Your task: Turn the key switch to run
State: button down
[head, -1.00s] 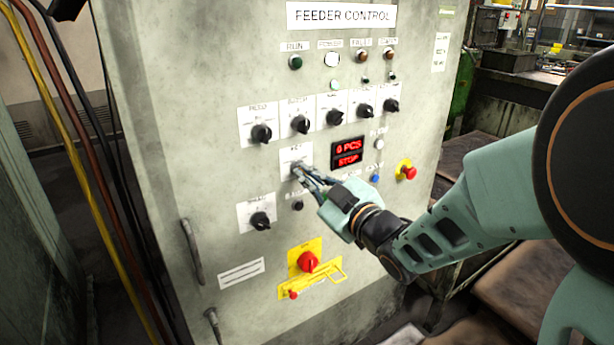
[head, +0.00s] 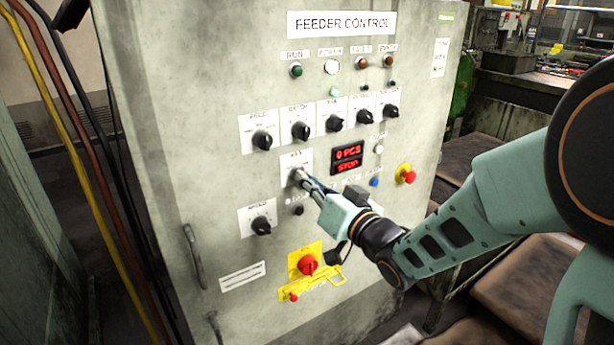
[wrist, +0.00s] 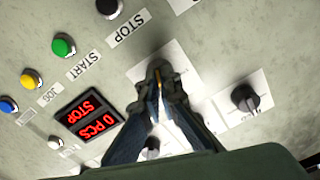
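The key switch (head: 296,172) sits on a white label plate in the middle of the grey feeder control panel (head: 215,120). My gripper (head: 302,178) reaches it from the lower right, with its fingertips at the switch. In the wrist view my gripper (wrist: 159,88) has its fingertips drawn together around the key (wrist: 157,80), which shows as a thin brassy edge between them. The fingers hide most of the switch, and its position marks are too blurred to read. The red display (head: 347,159) reads 0 PCS and STOP; it also shows in the wrist view (wrist: 90,115).
Several black selector knobs (head: 301,131) stand in a row above the switch, and another knob (head: 261,226) is at lower left. A red emergency button (head: 408,177) is to the right. A red rotary handle (head: 308,265) on yellow plate is below. The green run lamp (head: 296,70) looks dark.

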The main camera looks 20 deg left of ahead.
jog(key=m+p, duration=0.2)
jog(key=m, duration=0.2)
jog(key=shift+m, duration=0.4)
dwell(0.4)
jog(key=c, duration=2.2)
grip_release()
jog(key=v, duration=0.7)
jog(key=shift+s+d, duration=0.15)
jog(key=shift+s, duration=0.05)
